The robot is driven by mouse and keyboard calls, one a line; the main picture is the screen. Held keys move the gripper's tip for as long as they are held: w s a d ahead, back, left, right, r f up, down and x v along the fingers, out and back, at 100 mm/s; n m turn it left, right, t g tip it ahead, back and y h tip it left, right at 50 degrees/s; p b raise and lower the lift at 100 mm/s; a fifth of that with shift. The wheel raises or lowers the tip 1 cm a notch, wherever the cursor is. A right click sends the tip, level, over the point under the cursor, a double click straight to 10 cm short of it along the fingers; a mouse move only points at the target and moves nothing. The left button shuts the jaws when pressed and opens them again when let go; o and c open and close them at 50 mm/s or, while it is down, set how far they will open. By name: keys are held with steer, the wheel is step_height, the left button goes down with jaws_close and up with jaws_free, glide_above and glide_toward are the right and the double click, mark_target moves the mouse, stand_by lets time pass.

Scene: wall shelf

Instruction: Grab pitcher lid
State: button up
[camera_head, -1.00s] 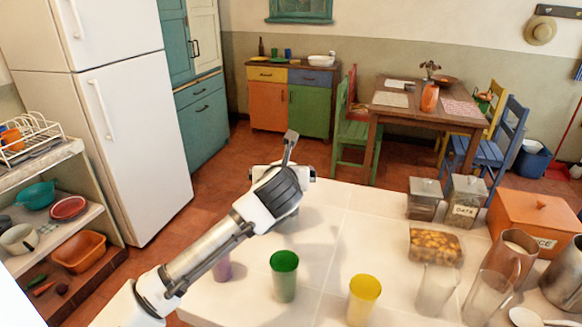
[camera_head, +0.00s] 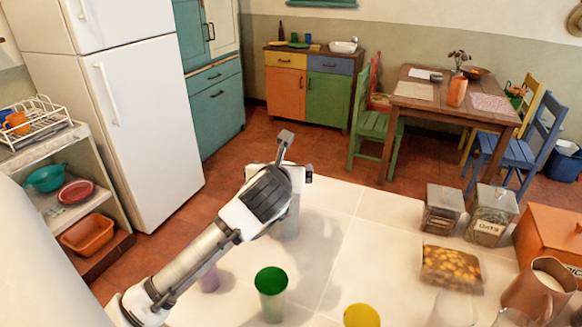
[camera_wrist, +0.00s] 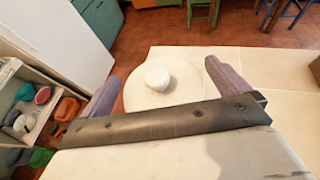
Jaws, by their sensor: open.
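A white round lid with a pale knob (camera_wrist: 158,79), which I take to be the pitcher lid (camera_wrist: 184,84), lies below my gripper in the wrist view. My gripper (camera_wrist: 162,71) is open, with one grey-purple finger left of the lid and one right of it. The knob is between the fingers; I cannot tell whether either finger touches the lid. In the head view my gripper (camera_head: 286,180) is over the white counter, and my arm hides the lid. A pale, blurry shape shows below it; I cannot tell if it is the pitcher.
On the white counter (camera_head: 330,245) stand a green cup (camera_head: 271,295), a yellow cup (camera_head: 361,316) and a purple cup (camera_head: 209,279) partly behind my arm. Jars (camera_head: 443,210), a snack container (camera_head: 450,268) and a metal pitcher (camera_head: 538,298) stand at right.

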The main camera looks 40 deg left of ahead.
steer(key=shift+w+a+f, duration=0.1)
steer(key=shift+w+a, duration=0.05)
steer(key=shift+w, duration=0.05)
steer(key=shift+s, duration=0.15)
steer(key=shift+c, duration=0.4)
steer(key=c, duration=0.7)
steer(key=shift+o, duration=0.2)
